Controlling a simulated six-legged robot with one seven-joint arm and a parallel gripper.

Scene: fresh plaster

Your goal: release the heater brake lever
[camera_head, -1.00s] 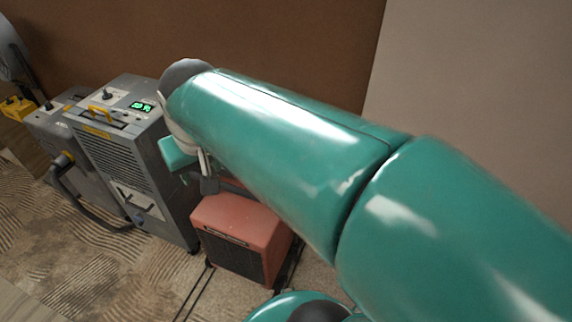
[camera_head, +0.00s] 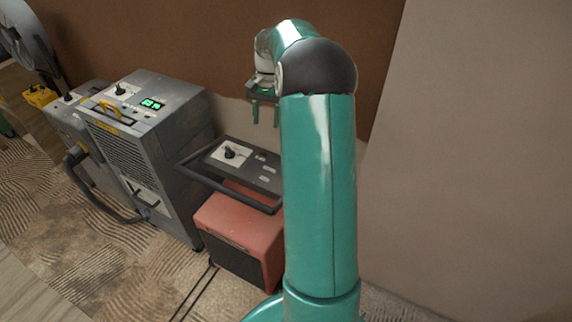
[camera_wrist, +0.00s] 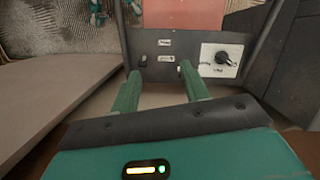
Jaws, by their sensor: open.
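The heater is the red box (camera_head: 240,232) with a dark front grille, on the floor in the middle of the head view. A dark control panel (camera_head: 258,172) with a black knob (camera_head: 230,152) and a bar frame stands above it. My gripper (camera_head: 265,115) is open and empty, fingers down, above the panel's far side. In the wrist view, the fingers (camera_wrist: 160,72) point towards the panel (camera_wrist: 190,45), with the knob (camera_wrist: 223,59) to their right. Small dark parts near the fingertips are too small to identify, and I cannot make out the brake lever.
A grey machine (camera_head: 150,150) with a green display and a hose stands left of the heater, close to it. A yellow object (camera_head: 40,96) lies farther left. A brown wall (camera_head: 200,40) is close behind, and a pale wall (camera_head: 470,150) fills the right.

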